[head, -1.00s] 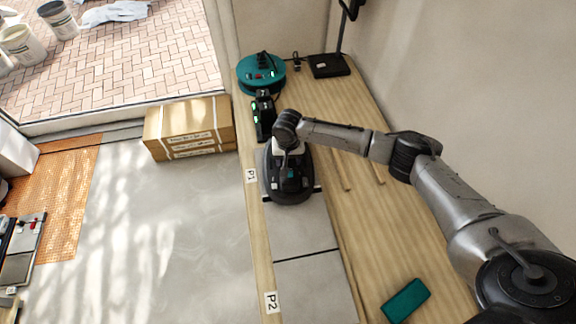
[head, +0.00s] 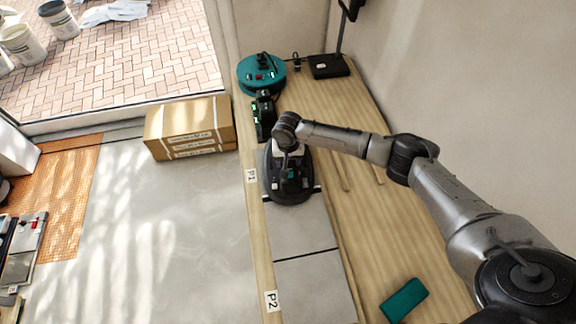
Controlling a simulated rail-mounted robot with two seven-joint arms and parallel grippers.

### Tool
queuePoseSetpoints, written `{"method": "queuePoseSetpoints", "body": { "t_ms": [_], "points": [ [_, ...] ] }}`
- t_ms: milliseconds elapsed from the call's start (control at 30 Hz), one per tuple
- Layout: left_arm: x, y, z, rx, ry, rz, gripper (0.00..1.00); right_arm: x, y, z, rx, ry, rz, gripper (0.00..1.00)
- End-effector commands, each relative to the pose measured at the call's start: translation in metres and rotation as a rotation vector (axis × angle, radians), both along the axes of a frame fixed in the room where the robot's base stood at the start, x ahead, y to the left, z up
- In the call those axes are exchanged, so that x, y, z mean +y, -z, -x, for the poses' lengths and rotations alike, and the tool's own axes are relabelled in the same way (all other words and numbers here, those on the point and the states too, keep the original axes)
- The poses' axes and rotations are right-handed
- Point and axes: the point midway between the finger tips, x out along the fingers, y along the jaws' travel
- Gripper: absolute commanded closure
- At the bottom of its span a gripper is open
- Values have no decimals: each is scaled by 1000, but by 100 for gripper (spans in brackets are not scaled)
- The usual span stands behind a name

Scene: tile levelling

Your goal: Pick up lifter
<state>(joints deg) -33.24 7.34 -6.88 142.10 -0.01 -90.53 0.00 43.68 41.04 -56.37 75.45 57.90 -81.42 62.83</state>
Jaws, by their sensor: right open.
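The lifter (head: 291,195), a dark rounded device with teal parts on top, sits on the grey tile by the P1 label (head: 251,176). My right gripper (head: 290,172) is open and points down right over the lifter's top. The gripper and wrist cover part of the lifter. I cannot tell whether the fingers touch it or reach around its handle. My left gripper is not in view.
A second grey tile (head: 312,285) lies by the P2 label (head: 272,301). A teal block (head: 404,300) lies on the wooden bench (head: 350,235). Behind the lifter stand a black device (head: 263,117) and a teal reel (head: 261,73). A cardboard box (head: 190,125) stands left.

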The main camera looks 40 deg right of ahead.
Motion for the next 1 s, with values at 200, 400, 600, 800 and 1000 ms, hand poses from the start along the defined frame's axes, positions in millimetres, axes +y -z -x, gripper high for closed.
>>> {"method": "queuePoseSetpoints", "body": {
  "t_ms": [200,400,600,800,1000],
  "points": [
    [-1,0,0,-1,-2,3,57,0,0,0,0,0,0,54],
    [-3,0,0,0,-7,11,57,0,0,0,0,0,0,73],
    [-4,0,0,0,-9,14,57,0,0,0,0,0,0,93],
    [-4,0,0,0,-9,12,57,0,-2,-1,-3,1,0,100],
    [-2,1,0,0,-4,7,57,0,-1,-1,-3,1,0,100]
  ]
}}
